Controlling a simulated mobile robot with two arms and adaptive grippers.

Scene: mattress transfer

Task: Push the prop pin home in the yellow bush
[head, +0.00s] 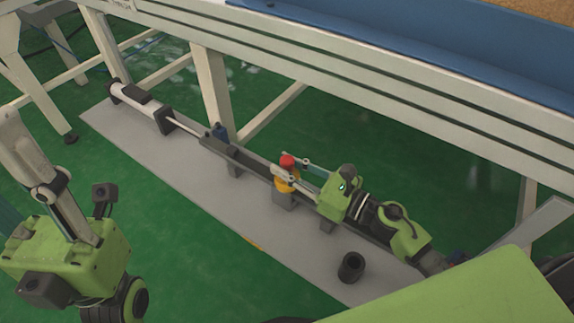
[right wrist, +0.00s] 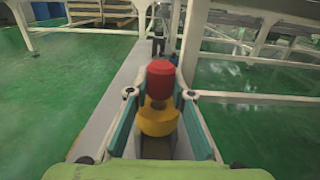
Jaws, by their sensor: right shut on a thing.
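The prop pin has a red head (head: 288,161) and stands upright at the yellow bush (head: 286,185). In the right wrist view the red head (right wrist: 160,72) is centred over the yellow bush (right wrist: 157,121), with a short stretch between them partly hidden. My right gripper (head: 286,170) reaches in from the right, one finger on each side of the pin, shut on it just below the head. Its fingers also show in the right wrist view (right wrist: 160,95). How deep the pin sits is hidden. My left gripper (head: 65,215) is at the far left, away from the pin; its jaw opening is unclear.
A long grey rail with a cylinder (head: 140,104) and rod lies on a pale floor plate (head: 215,195). A dark hollow sleeve (head: 351,267) stands on the plate near the front. The frame's white leg (head: 211,92) and long beam (head: 330,75) are close behind. Green floor is open in front.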

